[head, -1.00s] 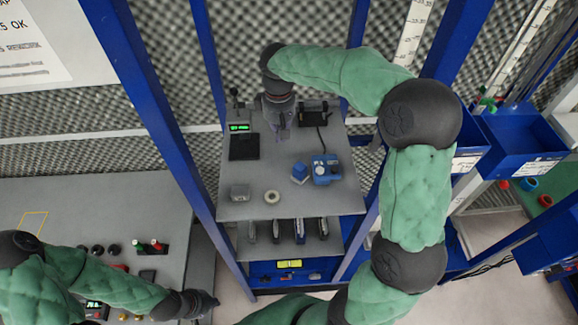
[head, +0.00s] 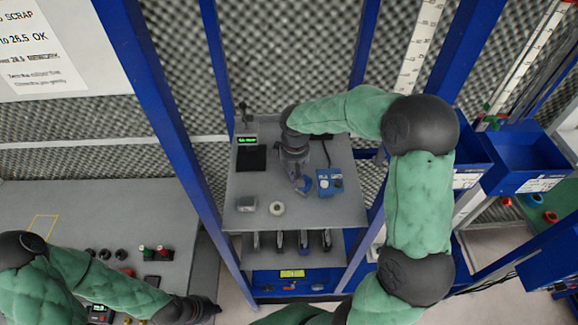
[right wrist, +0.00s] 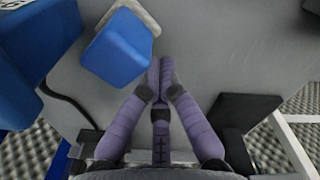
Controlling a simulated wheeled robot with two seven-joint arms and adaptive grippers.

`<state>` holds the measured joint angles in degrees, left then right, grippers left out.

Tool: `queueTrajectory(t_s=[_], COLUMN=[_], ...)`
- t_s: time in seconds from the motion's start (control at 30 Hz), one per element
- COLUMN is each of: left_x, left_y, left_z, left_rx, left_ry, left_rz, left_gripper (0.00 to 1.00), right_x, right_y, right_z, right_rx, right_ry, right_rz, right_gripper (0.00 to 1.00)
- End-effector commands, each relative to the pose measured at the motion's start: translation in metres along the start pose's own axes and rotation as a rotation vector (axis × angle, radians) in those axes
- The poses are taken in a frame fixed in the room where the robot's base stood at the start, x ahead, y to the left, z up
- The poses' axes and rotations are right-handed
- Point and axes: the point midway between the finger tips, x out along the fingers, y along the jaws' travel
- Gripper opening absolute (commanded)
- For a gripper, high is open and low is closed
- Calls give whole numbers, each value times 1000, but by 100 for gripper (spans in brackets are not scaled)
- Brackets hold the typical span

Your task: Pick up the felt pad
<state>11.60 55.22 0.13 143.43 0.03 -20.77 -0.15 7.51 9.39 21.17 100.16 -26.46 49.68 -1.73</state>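A small blue block with a pale grey layer (right wrist: 117,48) lies on the grey shelf, close to the fingertips of my right gripper (right wrist: 160,66). I cannot tell for sure that it is the felt pad. In the head view the block (head: 308,186) is partly hidden by my right gripper (head: 303,187), which points down at it. The right fingers meet at their tips with nothing seen between them. Whether they touch the block is unclear. My left gripper (head: 212,308) is low at the left, away from the shelf, its fingers too small to judge.
On the shelf (head: 240,222) a blue device (head: 330,183) stands right of the block. A pale ring (head: 278,209) and grey box (head: 247,204) lie near the front. A black plate (head: 251,158) is behind, by a green display (head: 247,140). Blue posts (head: 165,130) flank the shelf.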

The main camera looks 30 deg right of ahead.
Motion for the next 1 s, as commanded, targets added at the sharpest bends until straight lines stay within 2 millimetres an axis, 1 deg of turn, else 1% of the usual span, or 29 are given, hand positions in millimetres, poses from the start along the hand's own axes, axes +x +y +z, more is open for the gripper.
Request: queueTrajectory(t_s=[0.1,0.47,0.8,1.0], left_x=[-1,0,8,8], left_y=[0,0,-3,-3], left_z=[0,0,0,0], left_rx=[0,0,0,0], left_ry=[0,0,0,0], left_rz=[0,0,0,0], left_gripper=[0,0,0,0], right_x=[0,0,1,0], right_y=[0,0,0,0], right_z=[4,6,38,41], right_rx=[0,0,-1,-1], right_ry=[-1,0,0,-1], right_rz=[0,0,0,0], right_gripper=[0,0,0,0])
